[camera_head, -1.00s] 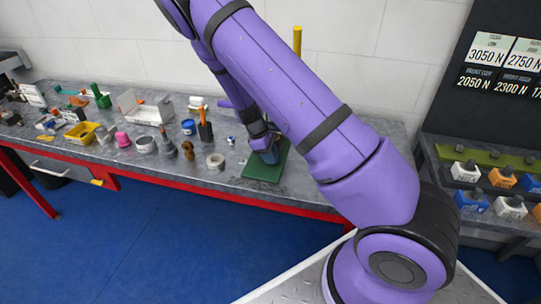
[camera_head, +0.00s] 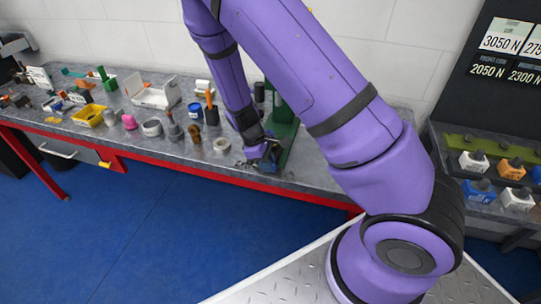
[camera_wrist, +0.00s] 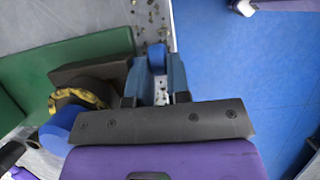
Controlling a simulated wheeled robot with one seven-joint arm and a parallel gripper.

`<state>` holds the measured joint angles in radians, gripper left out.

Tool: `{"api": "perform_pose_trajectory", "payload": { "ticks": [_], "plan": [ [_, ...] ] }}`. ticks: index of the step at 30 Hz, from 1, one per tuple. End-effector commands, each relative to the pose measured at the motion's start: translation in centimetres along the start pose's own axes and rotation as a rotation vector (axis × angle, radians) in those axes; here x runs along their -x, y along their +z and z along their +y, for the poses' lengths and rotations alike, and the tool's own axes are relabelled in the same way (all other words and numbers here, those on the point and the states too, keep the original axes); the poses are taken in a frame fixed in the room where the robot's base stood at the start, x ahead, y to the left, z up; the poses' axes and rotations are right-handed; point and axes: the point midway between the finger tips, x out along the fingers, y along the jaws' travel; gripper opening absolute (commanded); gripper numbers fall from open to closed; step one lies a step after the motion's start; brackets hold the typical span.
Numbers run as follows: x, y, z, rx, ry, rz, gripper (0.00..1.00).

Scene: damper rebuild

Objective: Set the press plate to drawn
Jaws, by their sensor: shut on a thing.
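My gripper (camera_wrist: 155,84) shows in the wrist view with its fingers shut on a blue tab (camera_wrist: 157,58). The tab sits beside a dark flat piece (camera_wrist: 92,72), which looks like the press plate. How the two join is hidden by the fingers. A green press base (camera_wrist: 75,60) lies to the left, with a yellow-and-black striped ring (camera_wrist: 82,96) and a blue round part (camera_wrist: 62,128) near the plate. In the head view the gripper (camera_head: 264,160) is low at the green press (camera_head: 281,110), near the bench's front edge. The arm partly hides the press.
The grey bench (camera_head: 225,172) has a red front edge. A yellow tray (camera_head: 88,115) is farther left. A shelf of small boxes (camera_head: 478,190) is at the right.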

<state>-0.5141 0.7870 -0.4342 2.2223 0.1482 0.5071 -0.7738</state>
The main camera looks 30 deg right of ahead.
Motion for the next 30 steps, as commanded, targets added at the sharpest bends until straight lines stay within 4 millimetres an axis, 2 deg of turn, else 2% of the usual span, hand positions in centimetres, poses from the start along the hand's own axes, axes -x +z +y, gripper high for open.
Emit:
{"api": "perform_pose_trajectory", "payload": {
  "ticks": [6, 7, 8, 9, 22, 26, 30],
  "plan": [
    [-0.1, -0.1, -0.5, 0.004, -0.007, -0.003, 0.00],
    [-0.1, -0.1, -0.5, 0.004, -0.008, -0.003, 0.19],
    [-0.1, -0.1, -0.5, 0.004, -0.008, -0.004, 0.26],
    [-0.1, -0.1, -0.5, 0.004, -0.008, -0.004, 0.28],
    [0.5, -0.1, -0.3, 0.003, -0.005, 0.000, 0.28],
    [2.2, -0.1, -0.3, 0.003, -0.003, 0.002, 0.28],
    [4.9, -0.2, -0.3, 0.004, -0.003, 0.003, 0.28]
  ]
}}
